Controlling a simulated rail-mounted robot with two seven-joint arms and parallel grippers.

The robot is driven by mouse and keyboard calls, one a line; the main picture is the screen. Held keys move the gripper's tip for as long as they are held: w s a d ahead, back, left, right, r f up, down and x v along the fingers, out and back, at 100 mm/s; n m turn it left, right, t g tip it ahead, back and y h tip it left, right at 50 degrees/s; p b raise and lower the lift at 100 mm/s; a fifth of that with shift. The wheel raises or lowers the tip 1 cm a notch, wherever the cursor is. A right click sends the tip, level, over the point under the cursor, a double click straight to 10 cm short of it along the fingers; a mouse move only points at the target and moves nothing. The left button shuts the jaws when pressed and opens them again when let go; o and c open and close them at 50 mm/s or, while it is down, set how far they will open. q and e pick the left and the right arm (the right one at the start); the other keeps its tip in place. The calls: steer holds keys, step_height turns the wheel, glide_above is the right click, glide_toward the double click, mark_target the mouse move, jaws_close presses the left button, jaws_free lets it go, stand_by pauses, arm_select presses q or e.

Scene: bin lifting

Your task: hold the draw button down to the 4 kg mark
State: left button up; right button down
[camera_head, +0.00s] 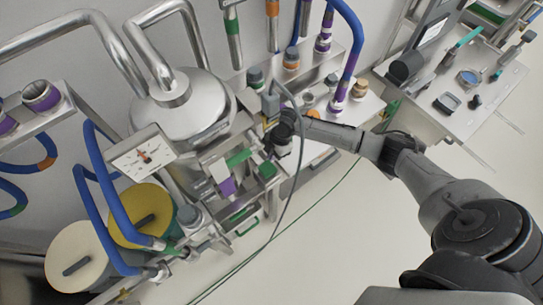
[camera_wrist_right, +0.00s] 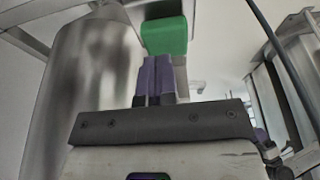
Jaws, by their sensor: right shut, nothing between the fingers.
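My right gripper (camera_wrist_right: 157,65) is shut and empty, its two purple fingers side by side in the wrist view. A green block (camera_wrist_right: 165,36), which may be the draw button, stands right beyond the fingertips. Whether they touch it I cannot tell. In the head view my right arm comes in from the right, and its wrist (camera_head: 283,136) is over the metal fixture beside the tank; its fingertips are hard to make out there. A white dial panel (camera_head: 142,153) with a red and dark pointer stands left of the fixture. Its marks are too small to read. My left gripper is not in view.
A large steel tank (camera_head: 185,112) stands behind the fixture; blue hoses (camera_head: 92,185) loop at the left. Yellow (camera_head: 140,222) and cream (camera_head: 78,262) drums stand at lower left. A thin cable hangs past my wrist. A tool-covered bench (camera_head: 465,85) is at upper right.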

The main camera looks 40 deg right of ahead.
steer(key=p+v, duration=0.1)
steer(key=v, duration=0.1)
steer(key=p+v, duration=0.2)
steer(key=v, duration=0.1)
steer(key=shift+w+r, duration=0.2)
steer(key=shift+w, duration=0.05)
stand_by(0.3)
